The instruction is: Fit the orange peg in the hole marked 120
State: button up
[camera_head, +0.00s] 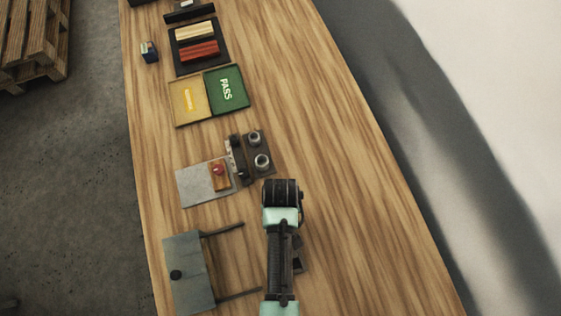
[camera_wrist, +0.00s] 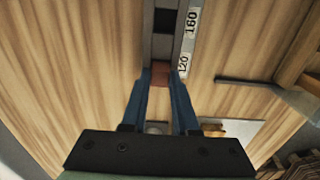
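The orange peg (camera_wrist: 160,72) shows as a small brownish-orange face between my fingertips in the wrist view. My gripper (camera_wrist: 160,78) has its two blue fingers closed in on both sides of it. A dark strip-shaped fixture (camera_wrist: 162,46) with grey squares along it lies just beyond the fingertips. Its side carries white labels reading 160 (camera_wrist: 191,22) and 120 (camera_wrist: 183,65). The peg is level with the 120 label. I cannot tell whether it is inside the hole or above it. In the head view my arm hides the fingers, the peg and most of the fixture.
A grey box with two dark rods (camera_head: 188,272) stands left of my arm. A grey plate (camera_head: 195,187) bears a red-knobbed block, beside a dark fixture with round metal parts (camera_head: 260,148). Yellow and green PASS trays (camera_head: 227,88) lie farther back. The table's right side is clear.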

jog(key=o, duration=0.4)
jog(key=shift+o, duration=0.2)
